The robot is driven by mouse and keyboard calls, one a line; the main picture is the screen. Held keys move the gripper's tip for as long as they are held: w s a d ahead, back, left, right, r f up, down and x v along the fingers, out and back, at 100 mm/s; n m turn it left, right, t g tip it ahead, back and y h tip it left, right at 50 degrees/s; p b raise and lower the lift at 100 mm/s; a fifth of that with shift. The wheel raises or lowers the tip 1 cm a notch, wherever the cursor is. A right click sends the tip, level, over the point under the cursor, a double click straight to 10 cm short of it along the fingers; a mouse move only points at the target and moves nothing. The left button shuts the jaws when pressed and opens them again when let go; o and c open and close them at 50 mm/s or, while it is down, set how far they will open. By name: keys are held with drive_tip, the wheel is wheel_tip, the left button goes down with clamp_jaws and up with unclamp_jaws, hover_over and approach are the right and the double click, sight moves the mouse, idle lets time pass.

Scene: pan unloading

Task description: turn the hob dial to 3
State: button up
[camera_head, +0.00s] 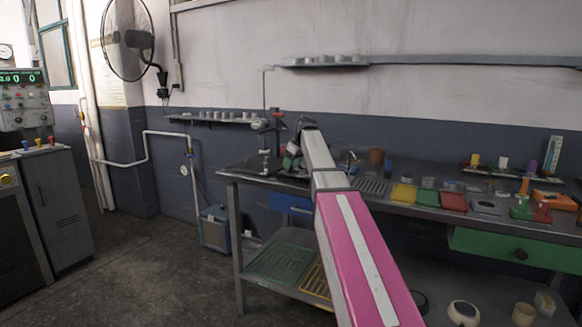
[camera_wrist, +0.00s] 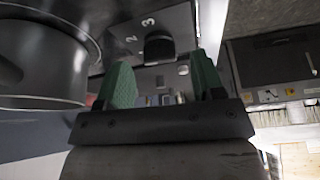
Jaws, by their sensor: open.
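In the wrist view the dark, round hob dial (camera_wrist: 158,48) shows at the upper middle, on a grey panel. The digits 2 and 3 are printed beside it; its pointer setting is not readable. My gripper (camera_wrist: 160,62) has its two green fingers apart, one to each side of the dial in the picture, with nothing held between them. I cannot tell whether the fingertips reach around the dial or stay short of it. In the head view my gripper (camera_head: 292,155) is small and partly hidden by my arm, over the bench's left end; the dial is not visible there.
A large dark pan (camera_wrist: 40,62) stands close to the left finger in the wrist view. In the head view the bench (camera_head: 385,205) holds yellow, green and red trays at right. A wall shelf (camera_head: 440,60) runs above.

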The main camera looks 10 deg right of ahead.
drive_tip(key=shift+x, duration=0.85)
drive_tip(key=shift+c, duration=0.3)
drive_tip(key=c, duration=0.9)
drive_tip(key=shift+s, duration=0.1)
